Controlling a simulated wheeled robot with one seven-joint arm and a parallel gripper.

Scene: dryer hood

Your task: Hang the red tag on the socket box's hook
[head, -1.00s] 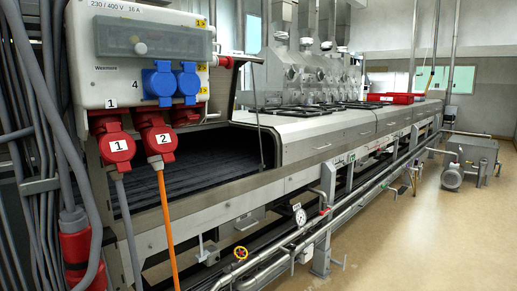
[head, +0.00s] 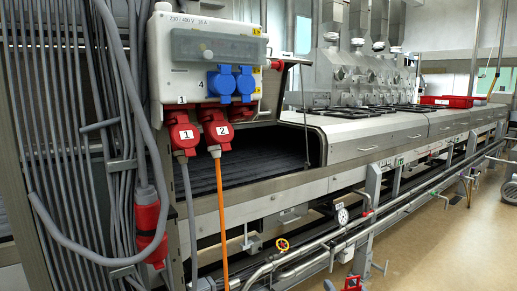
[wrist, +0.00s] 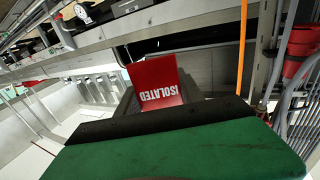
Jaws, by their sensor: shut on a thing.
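The red tag (wrist: 155,82) with white "ISOLATED" lettering, upside down in the wrist view, sticks out beyond my gripper (wrist: 165,118). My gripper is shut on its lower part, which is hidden. A small red piece at the bottom edge of the head view is likely the tag's top. The pale socket box (head: 182,88) is at the upper left of the head view, with blue sockets (head: 232,84) and red plugs 1 (head: 185,135) and 2 (head: 215,131) below. The tag is well apart from the box. I cannot make out the hook clearly.
Grey cables (head: 65,150) run down a frame at the left. An orange cable (head: 222,215) hangs from plug 2. The long dryer machine (head: 370,131) with pipes (head: 340,252) along its side stretches right. The floor (head: 440,245) at right is open.

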